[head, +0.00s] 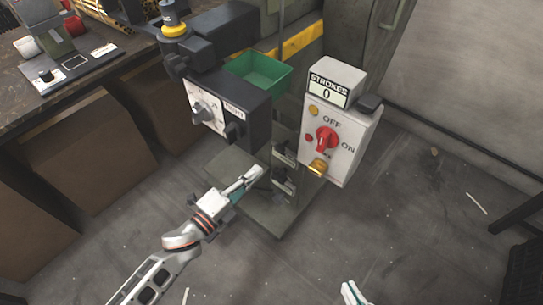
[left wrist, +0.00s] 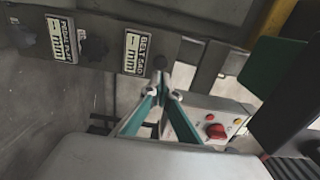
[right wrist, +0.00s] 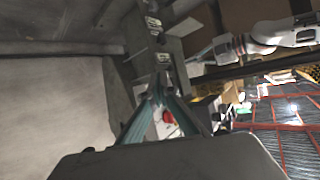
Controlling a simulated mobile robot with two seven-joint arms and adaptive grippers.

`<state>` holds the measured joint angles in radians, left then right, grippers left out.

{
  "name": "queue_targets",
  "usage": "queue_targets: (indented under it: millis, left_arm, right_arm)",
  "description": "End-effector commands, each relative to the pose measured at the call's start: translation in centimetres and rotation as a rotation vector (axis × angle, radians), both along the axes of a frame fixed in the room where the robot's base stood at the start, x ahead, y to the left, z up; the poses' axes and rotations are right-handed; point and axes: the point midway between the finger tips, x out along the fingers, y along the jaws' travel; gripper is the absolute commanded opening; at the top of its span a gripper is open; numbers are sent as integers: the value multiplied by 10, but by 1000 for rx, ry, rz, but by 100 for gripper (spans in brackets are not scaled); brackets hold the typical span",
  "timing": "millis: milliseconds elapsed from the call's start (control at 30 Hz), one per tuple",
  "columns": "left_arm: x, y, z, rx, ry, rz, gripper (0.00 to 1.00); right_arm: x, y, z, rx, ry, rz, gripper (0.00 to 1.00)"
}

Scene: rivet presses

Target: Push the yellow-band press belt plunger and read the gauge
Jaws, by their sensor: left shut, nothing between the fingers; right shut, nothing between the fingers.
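The press (head: 235,100) has a yellow band (head: 174,30) at its top. On its lower post are two small labelled units. In the left wrist view one label (left wrist: 137,52) reads BELT with a scale or number too small to read surely. A dark round knob, apparently the belt plunger (left wrist: 160,62), sits right of that label. My left gripper (head: 258,174) is shut and empty beside the post; its fingertips (left wrist: 163,88) lie just below the knob, contact unclear. My right gripper (head: 350,290) is shut and empty, low over the floor.
A white control box (head: 340,150) has a red OFF/ON switch (head: 326,139) and a STROKES counter (head: 327,92) showing 0. A green bin (head: 258,75) stands behind the press. A workbench (head: 100,75) is at left. Open floor lies in front.

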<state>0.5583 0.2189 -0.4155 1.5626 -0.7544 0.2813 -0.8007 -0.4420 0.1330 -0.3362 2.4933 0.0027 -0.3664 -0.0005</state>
Motion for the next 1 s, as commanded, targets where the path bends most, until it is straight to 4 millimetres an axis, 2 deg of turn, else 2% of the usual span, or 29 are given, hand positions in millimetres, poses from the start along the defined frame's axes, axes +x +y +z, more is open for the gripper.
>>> queue_targets:
  millis: [200,400,600,1000]
  left_arm:
    - [34,-24,-3,-1,3,-1,0]
    - [54,-37,-4,1,4,0,0]
    - [63,-43,-1,-1,2,-1,0]
    - [66,-45,0,-1,1,0,0]
  right_arm:
    - [1,4,1,37,2,-9,0]
    - [-2,14,0,104,12,-23,0]
    - [-2,19,0,137,18,-37,0]
    - [-3,19,0,139,21,-38,0]
